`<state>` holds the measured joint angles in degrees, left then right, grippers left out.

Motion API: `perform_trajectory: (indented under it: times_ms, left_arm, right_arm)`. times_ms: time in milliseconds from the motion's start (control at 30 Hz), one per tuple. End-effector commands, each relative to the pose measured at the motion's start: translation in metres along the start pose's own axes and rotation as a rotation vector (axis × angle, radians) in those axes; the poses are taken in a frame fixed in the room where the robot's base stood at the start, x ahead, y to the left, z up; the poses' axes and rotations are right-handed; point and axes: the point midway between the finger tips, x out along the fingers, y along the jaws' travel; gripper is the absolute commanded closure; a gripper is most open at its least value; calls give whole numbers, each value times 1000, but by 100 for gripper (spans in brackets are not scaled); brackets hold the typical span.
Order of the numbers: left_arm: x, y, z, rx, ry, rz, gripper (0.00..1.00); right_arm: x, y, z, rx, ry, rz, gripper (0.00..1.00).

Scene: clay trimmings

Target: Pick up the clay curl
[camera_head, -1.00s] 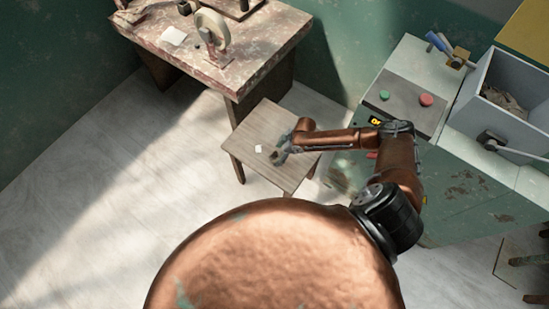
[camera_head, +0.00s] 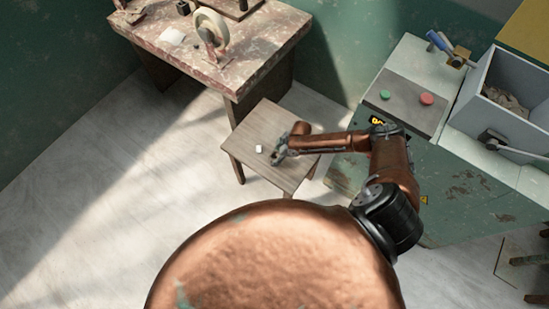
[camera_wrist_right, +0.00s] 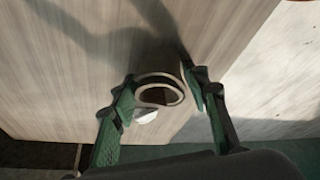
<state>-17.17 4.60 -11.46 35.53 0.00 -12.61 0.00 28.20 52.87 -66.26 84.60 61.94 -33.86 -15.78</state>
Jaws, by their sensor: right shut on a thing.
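The clay curl (camera_wrist_right: 174,84) is a pale, ring-like coil with a dark inside, between the fingers of my right gripper in the right wrist view. My right gripper (camera_wrist_right: 160,92) has green and dark fingers and is shut on the curl. In the head view my right gripper (camera_head: 276,156) is over the small wooden stool (camera_head: 262,120), and the curl is too small to make out clearly there. Whether the curl touches the stool top, I cannot tell. My left gripper is not in view.
A small white piece (camera_head: 259,149) lies on the stool just left of the gripper; it also shows below the curl in the wrist view (camera_wrist_right: 146,117). A worn workbench (camera_head: 262,48) stands behind the stool. A green cabinet (camera_head: 450,185) with a grey bin (camera_head: 482,118) is at right.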

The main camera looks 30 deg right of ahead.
Motion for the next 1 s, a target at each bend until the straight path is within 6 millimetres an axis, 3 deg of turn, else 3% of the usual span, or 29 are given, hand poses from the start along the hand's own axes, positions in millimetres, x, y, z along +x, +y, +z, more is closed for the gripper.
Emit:
perform_trajectory:
  times_ms: [200,633,767,1000]
  left_arm:
    - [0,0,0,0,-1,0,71]
    - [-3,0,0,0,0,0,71]
    - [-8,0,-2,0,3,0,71]
    - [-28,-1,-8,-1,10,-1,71]
  right_arm:
    - [0,0,0,0,0,0,85]
    - [-11,1,-5,-2,1,1,85]
    - [-31,1,-14,-2,2,2,85]
    - [-88,-44,-19,-3,2,-2,85]
